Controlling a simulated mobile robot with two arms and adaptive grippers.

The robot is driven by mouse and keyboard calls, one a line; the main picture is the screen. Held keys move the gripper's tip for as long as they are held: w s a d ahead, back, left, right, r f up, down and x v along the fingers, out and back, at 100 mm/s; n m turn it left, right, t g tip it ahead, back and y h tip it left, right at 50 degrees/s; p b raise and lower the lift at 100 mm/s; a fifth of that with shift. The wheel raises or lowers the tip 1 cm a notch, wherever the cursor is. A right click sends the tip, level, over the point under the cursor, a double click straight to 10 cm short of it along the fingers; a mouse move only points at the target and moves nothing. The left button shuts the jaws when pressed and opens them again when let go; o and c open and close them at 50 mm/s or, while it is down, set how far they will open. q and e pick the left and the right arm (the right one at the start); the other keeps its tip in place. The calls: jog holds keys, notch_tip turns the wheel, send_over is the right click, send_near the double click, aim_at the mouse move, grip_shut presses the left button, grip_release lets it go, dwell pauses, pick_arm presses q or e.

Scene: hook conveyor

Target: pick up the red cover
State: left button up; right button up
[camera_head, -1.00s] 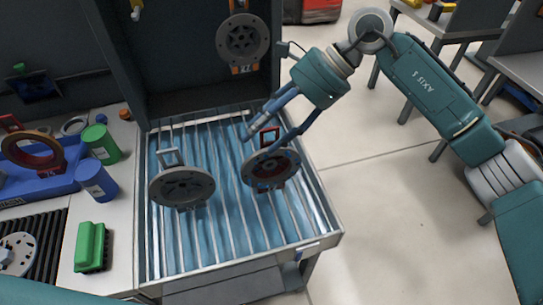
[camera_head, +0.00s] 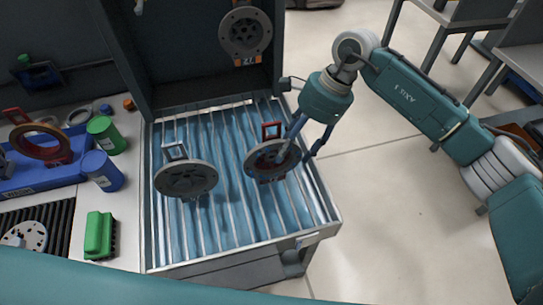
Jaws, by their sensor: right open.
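The red cover (camera_head: 260,159) is a dark grey disc with a reddish middle and an upright red square loop (camera_head: 271,130) at its back. It is over the slatted blue basin, right of centre. My right gripper (camera_head: 297,153) is open at the disc's right side. One finger passes in front of the disc's face, and the other is just outside its right rim. Whether either finger touches the disc cannot be told. My left gripper is out of view.
A grey disc with a grey loop (camera_head: 186,179) is left of the red cover. Another disc (camera_head: 245,32) hangs at the back. The basin's metal rim (camera_head: 245,249) borders the front. A green brush (camera_head: 99,234) and a blue can (camera_head: 103,171) stand at left.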

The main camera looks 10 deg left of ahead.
jog(key=shift+x, duration=0.75)
jog(key=c, duration=1.1)
jog(key=shift+w+a+r, duration=0.1)
jog(key=shift+r, duration=0.05)
jog(key=shift+c, duration=0.8)
jog(key=shift+r, duration=0.8)
notch_tip(320, 180, up, 18)
jog(key=b, duration=0.3)
jog(key=shift+r, duration=0.2)
